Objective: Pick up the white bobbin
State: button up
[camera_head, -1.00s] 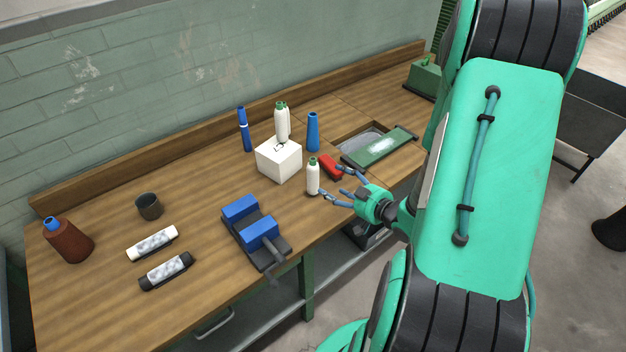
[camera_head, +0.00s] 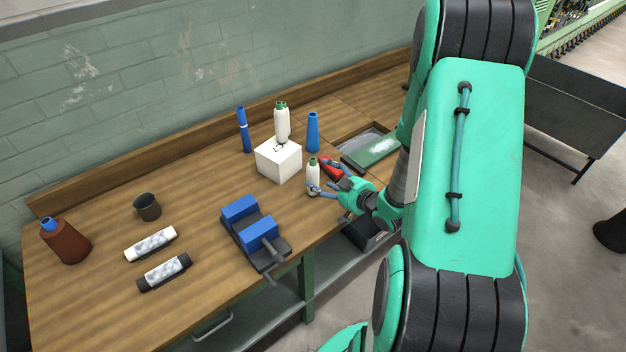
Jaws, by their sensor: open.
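A white bobbin (camera_head: 313,172) with a green top stands upright on the workbench, in front of a white box. A similar white bobbin (camera_head: 282,124) with a green top stands on that box (camera_head: 279,161). My gripper (camera_head: 319,174) is open at the bobbin on the bench, coming from the right. One finger crosses in front of the bobbin's base and hides it. The other finger is behind it on the right, near a red object. I cannot tell whether either finger touches the bobbin.
The red object (camera_head: 331,170) lies close behind my gripper. A blue cone (camera_head: 313,133) and a blue tube (camera_head: 244,131) stand by the box. A blue-jawed vise (camera_head: 257,236) sits to the front left. The wooden bench (camera_head: 205,195) is clear left of the box.

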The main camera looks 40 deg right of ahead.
jog(key=shift+w, duration=0.1)
jog(key=shift+b+x, duration=0.75)
jog(key=shift+x, duration=1.8)
jog(key=shift+d, duration=0.15)
jog(key=c, duration=1.4)
